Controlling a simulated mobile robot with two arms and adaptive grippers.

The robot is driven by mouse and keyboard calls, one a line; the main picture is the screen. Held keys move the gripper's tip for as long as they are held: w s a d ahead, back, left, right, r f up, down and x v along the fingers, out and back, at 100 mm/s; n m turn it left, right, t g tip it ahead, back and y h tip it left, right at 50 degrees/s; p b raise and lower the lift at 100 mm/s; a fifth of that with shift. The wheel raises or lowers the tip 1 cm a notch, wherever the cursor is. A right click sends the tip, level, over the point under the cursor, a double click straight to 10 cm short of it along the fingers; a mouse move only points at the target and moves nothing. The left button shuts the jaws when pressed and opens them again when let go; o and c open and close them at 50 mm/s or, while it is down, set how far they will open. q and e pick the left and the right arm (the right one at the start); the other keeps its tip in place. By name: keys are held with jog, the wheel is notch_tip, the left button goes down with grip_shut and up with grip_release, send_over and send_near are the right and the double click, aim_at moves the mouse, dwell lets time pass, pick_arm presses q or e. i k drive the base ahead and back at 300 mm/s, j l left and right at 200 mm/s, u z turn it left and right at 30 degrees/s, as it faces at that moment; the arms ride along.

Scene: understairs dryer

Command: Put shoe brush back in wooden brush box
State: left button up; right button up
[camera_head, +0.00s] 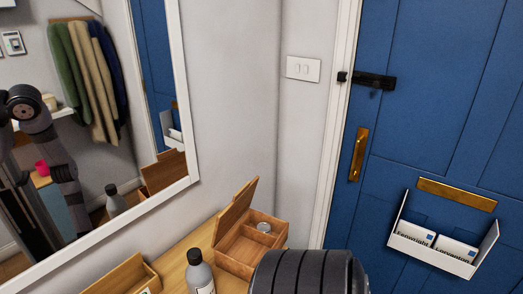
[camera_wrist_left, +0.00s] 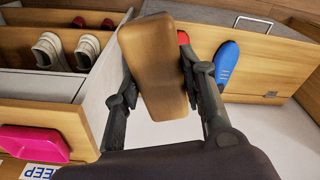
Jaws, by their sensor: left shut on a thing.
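The shoe brush (camera_wrist_left: 152,62), with a smooth brown wooden back, is in the left wrist view. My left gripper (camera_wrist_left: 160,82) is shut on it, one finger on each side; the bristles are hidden. In the head view, the wooden brush box (camera_head: 238,266) stands on the wooden surface by the wall with its lid (camera_head: 234,212) tilted up and open. Its inside is divided, and a small round item (camera_head: 264,227) sits in a back compartment. The brush and my left gripper cannot be made out in the head view. My right gripper is in neither view.
A grey bottle (camera_head: 200,272) stands close to the box's left, and an open wooden tray (camera_head: 122,277) lies farther left. A mirror (camera_head: 185,90) hangs above. In the wrist view are a compartment with shoes (camera_wrist_left: 48,52), a pink object (camera_wrist_left: 35,143) and a blue object (camera_wrist_left: 227,62).

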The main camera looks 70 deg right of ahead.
aim_at(247, 257)
jog(key=k+l, duration=0.1)
jog(key=l, duration=0.35)
jog(key=k+l, duration=0.15)
jog(key=l, duration=0.35)
jog(key=k+l, duration=0.1)
jog(key=l, duration=0.35)
jog(key=k+l, duration=0.1)
jog(key=l, duration=0.35)
jog(key=k+l, duration=0.15)
jog(key=l, duration=0.35)
jog(key=k+l, duration=0.1)
jog(key=l, duration=0.35)
jog(key=z, duration=0.05)
